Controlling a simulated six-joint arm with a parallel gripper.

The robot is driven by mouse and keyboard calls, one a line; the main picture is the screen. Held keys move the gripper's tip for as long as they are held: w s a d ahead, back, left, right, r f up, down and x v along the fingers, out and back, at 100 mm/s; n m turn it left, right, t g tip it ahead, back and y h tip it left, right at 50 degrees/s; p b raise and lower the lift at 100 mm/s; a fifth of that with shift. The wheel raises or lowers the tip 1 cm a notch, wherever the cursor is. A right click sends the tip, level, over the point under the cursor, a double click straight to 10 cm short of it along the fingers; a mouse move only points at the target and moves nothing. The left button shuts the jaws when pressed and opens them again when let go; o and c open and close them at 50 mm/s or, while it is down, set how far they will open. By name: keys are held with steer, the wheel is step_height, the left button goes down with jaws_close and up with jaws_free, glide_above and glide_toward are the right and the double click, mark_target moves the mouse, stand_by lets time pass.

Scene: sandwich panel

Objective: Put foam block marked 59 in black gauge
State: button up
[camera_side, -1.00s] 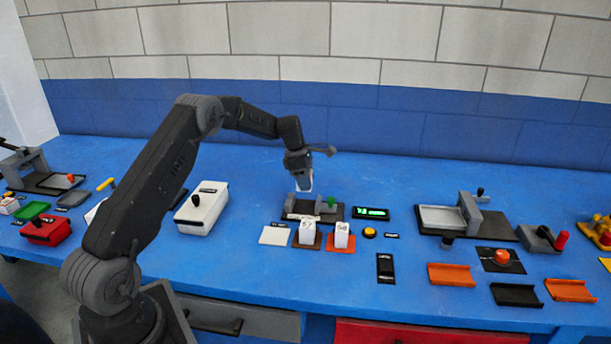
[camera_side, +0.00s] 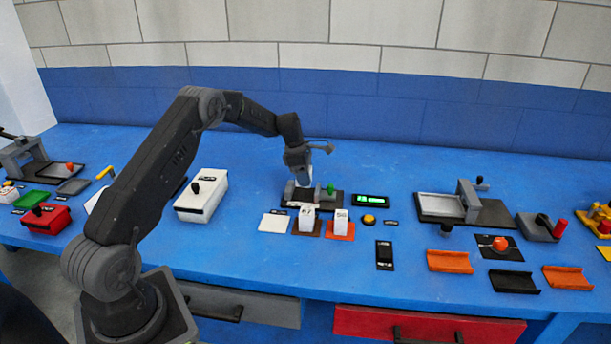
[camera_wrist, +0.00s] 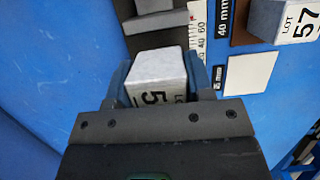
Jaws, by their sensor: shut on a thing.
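My gripper (camera_wrist: 168,82) is shut on a white foam block (camera_wrist: 157,68), held between its two fingers. The block's label shows "LOT" and a 5; the second digit is hidden by the gripper. In the side view my gripper (camera_side: 303,176) is low over the black gauge (camera_side: 297,203), which has a dark base, grey jaws and a green knob (camera_side: 331,189). In the wrist view the gauge's grey part (camera_wrist: 152,22) and its white scale (camera_wrist: 199,28) lie just beyond the block. I cannot tell whether the block touches the gauge.
Two white blocks stand in front on a brown and an orange pad (camera_side: 341,237); the wrist view shows one marked 57 (camera_wrist: 290,22). A blank white card (camera_side: 274,222) is left of them. A green-lit display (camera_side: 370,201) and yellow button (camera_side: 369,219) are right of the gauge.

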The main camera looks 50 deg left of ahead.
steer(key=shift+f, duration=0.25)
steer(key=shift+f, duration=0.65)
steer(key=shift+f, duration=1.15)
stand_by(1.2)
stand_by(0.3)
steer(key=o, duration=1.3)
steer(key=shift+r, duration=4.25)
